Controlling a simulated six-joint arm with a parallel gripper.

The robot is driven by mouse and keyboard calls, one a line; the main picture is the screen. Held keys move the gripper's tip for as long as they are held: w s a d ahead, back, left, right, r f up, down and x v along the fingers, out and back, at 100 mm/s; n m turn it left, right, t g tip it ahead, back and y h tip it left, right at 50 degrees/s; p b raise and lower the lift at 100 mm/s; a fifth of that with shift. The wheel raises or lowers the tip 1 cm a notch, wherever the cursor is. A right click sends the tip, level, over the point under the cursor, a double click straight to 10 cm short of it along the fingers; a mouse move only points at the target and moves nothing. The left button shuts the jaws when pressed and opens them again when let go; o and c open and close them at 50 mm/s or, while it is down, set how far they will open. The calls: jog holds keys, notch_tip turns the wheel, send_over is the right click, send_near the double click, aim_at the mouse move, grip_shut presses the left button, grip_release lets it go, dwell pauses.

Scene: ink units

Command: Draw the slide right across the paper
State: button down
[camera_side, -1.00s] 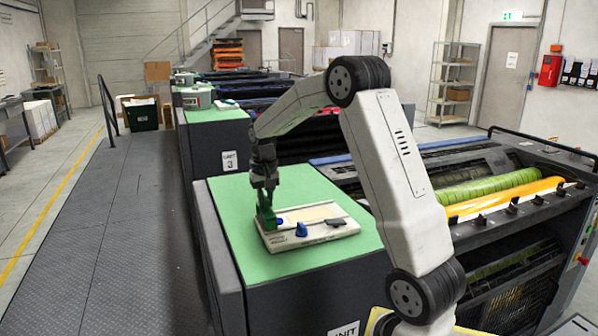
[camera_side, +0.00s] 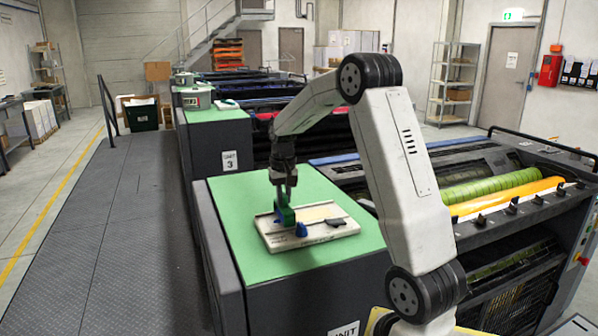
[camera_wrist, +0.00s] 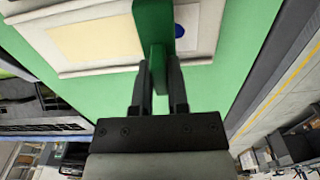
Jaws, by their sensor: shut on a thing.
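A cream board (camera_side: 278,241) lies on the green top of the near press unit. A green slide (camera_side: 287,216) stands on the board towards its left part; it also shows in the wrist view (camera_wrist: 152,25). My gripper (camera_side: 284,197) is shut on the slide from above. In the wrist view my gripper's two fingers (camera_wrist: 160,85) close on either side of the slide. A pale yellow paper strip (camera_side: 318,212) lies on the board to the right of the slide; it also shows in the wrist view (camera_wrist: 90,40). A blue spot (camera_wrist: 179,30) shows beside the slide.
The green top (camera_side: 240,220) is clear around the board. Press rollers (camera_side: 490,190) stand to the right.

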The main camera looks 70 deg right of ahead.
jog(key=s+d, duration=0.9)
jog(key=shift+s+d+r, duration=0.1)
jog(key=shift+s+d, duration=0.1)
jog(key=shift+s, duration=0.1)
jog(key=c, duration=0.6)
grip_release()
jog(key=shift+r, duration=3.85)
jog(key=shift+a, duration=0.1)
